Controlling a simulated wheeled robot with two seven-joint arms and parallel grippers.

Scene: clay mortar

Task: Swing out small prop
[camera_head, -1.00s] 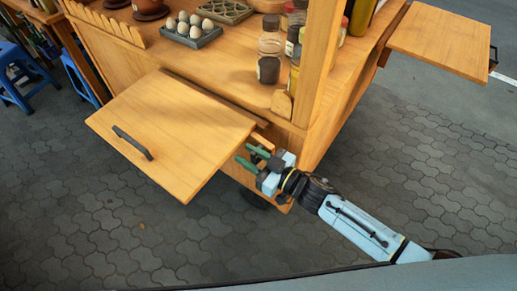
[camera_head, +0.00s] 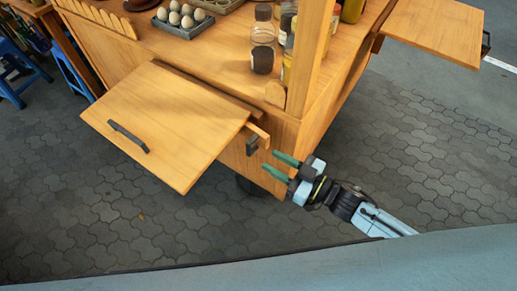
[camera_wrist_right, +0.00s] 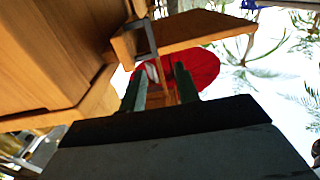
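The small prop (camera_head: 258,134) is a short wooden bar with a dark end piece (camera_head: 252,145). It sticks out from the cart front beside the right edge of the fold-out wooden panel (camera_head: 170,115). My right gripper (camera_head: 271,160) is open and empty, its two green fingers apart from the prop and just to its lower right. In the right wrist view, the open fingers (camera_wrist_right: 158,75) show below a wooden board (camera_wrist_right: 185,35) with a dark metal bracket (camera_wrist_right: 146,38). My left gripper is not in view.
The wooden cart top (camera_head: 215,40) holds eggs in a tray (camera_head: 182,20) and several jars (camera_head: 262,48). A side shelf (camera_head: 435,28) juts out at upper right. Blue stools (camera_head: 18,75) stand at left. The paved floor (camera_head: 370,150) right of the cart is clear.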

